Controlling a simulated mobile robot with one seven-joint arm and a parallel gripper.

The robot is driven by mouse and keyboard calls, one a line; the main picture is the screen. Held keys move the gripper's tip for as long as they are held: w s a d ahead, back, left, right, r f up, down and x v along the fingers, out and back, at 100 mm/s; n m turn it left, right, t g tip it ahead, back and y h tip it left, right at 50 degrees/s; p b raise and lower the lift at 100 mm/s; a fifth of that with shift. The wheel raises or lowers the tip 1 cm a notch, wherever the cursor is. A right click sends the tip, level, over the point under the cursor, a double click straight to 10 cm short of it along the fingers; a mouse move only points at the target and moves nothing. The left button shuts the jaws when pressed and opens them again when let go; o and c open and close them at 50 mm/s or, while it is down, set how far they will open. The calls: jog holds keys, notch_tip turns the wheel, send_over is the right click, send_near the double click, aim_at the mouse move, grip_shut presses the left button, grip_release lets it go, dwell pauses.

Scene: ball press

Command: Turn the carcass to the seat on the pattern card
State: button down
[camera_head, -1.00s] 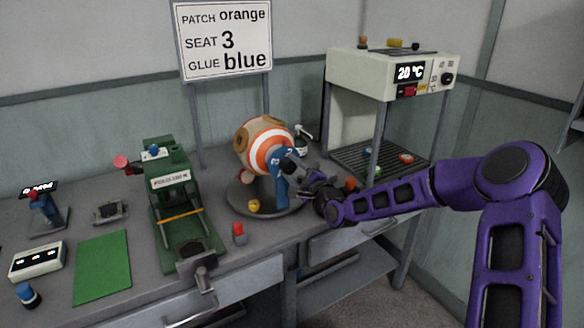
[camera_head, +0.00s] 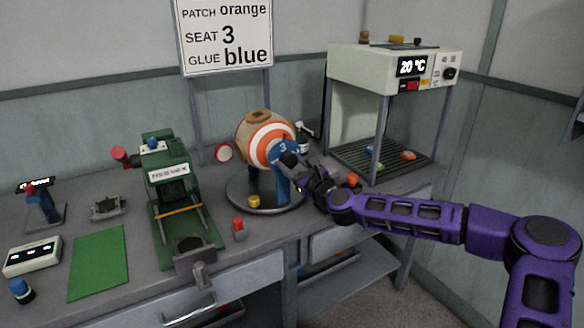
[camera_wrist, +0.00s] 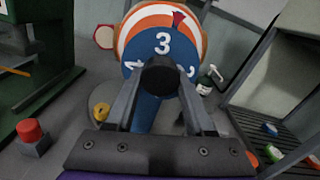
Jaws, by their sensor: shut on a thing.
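The carcass (camera_head: 262,141) is a ball with orange and white rings and a tan back, held on a blue stand (camera_head: 283,186) above a round grey turntable base. A blue numbered dial sits on its near side. In the wrist view the dial (camera_wrist: 148,45) shows 3 near the top, by a red pointer (camera_wrist: 178,20), with other numbers partly hidden. My gripper (camera_wrist: 158,80) is shut on a dark round knob (camera_wrist: 160,76) at the dial's centre. The pattern card (camera_head: 226,35) reads patch orange, seat 3, glue blue.
A green press (camera_head: 170,170) stands left of the carcass. A red button (camera_head: 238,225) and a yellow piece (camera_head: 254,201) are near the base. An oven on legs (camera_head: 385,75), reading 20 °C, stands at right over a slatted rack. A green mat (camera_head: 98,262) lies front left.

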jog(key=shift+r+m+b, duration=0.1)
jog(key=shift+m+b, duration=0.2)
jog(key=shift+m, duration=0.8)
jog(key=shift+c, duration=1.3)
grip_release()
jog(key=v, duration=1.7)
jog(key=shift+s+p, duration=0.2)
jog(key=shift+p, duration=0.2)
jog(key=shift+d, duration=0.1)
